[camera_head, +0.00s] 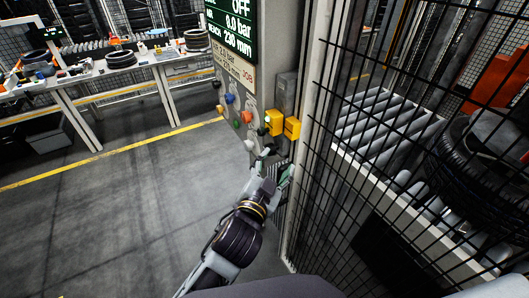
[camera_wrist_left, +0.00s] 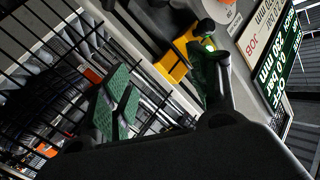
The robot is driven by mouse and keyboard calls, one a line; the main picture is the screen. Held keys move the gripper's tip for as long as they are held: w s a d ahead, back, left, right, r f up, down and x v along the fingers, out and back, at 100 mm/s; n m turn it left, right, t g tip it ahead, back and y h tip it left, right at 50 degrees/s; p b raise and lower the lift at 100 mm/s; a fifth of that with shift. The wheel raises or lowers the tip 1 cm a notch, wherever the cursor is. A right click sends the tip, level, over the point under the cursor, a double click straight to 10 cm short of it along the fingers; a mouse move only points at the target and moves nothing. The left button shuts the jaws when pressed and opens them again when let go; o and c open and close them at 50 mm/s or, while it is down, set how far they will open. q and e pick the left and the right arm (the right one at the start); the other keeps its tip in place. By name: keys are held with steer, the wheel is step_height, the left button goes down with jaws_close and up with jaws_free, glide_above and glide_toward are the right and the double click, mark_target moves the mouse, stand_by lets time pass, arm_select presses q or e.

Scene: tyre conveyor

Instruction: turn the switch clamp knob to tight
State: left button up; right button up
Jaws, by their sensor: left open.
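My left gripper (camera_head: 275,164) is open and empty in the head view, just below the control panel's knobs and yellow blocks. In the left wrist view its green-padded fingers (camera_wrist_left: 160,88) stand wide apart, one near a yellow block (camera_wrist_left: 178,58) and a dark round knob (camera_wrist_left: 206,27). The panel (camera_head: 240,88) carries several coloured knobs, among them a blue one (camera_head: 230,98), a green one (camera_head: 237,124) and an orange one (camera_head: 247,117). Their labels are too small to read, so I cannot tell which is the switch clamp knob or its setting. My right gripper is out of view.
A black mesh fence (camera_head: 400,160) stands close to the right of the gripper, with a roller conveyor (camera_head: 385,118) and tyres (camera_head: 475,165) behind it. A display (camera_head: 233,30) tops the panel. Floor (camera_head: 130,205) to the left is clear, up to workbenches (camera_head: 120,66).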

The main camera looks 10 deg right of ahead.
mark_target(269, 155)
arm_select(q)
steer(key=shift+w+a+f+m+g+y, duration=0.15)
steer(key=shift+a+f+m+y, duration=0.45)
steer(key=shift+m, duration=0.75)
steer(key=shift+w+a+f+m+g+y, duration=0.15)
steer(key=shift+a+f+m+y, duration=0.4)
steer(key=shift+m, duration=0.75)
steer(key=shift+w+a+f+m+y, duration=0.15)
steer(key=shift+a+f+m+y, duration=0.45)
steer(key=shift+m, duration=0.75)
steer(key=shift+w+f, duration=0.1)
steer(key=shift+f, duration=0.05)
steer(key=shift+p+x, duration=0.65)
steer(key=shift+x, duration=6.15)
steer(key=shift+d, duration=0.15)
steer(key=shift+c, duration=0.4)
steer(key=c, duration=0.9)
steer(key=shift+f+h, duration=0.1)
steer(key=shift+h, duration=0.15)
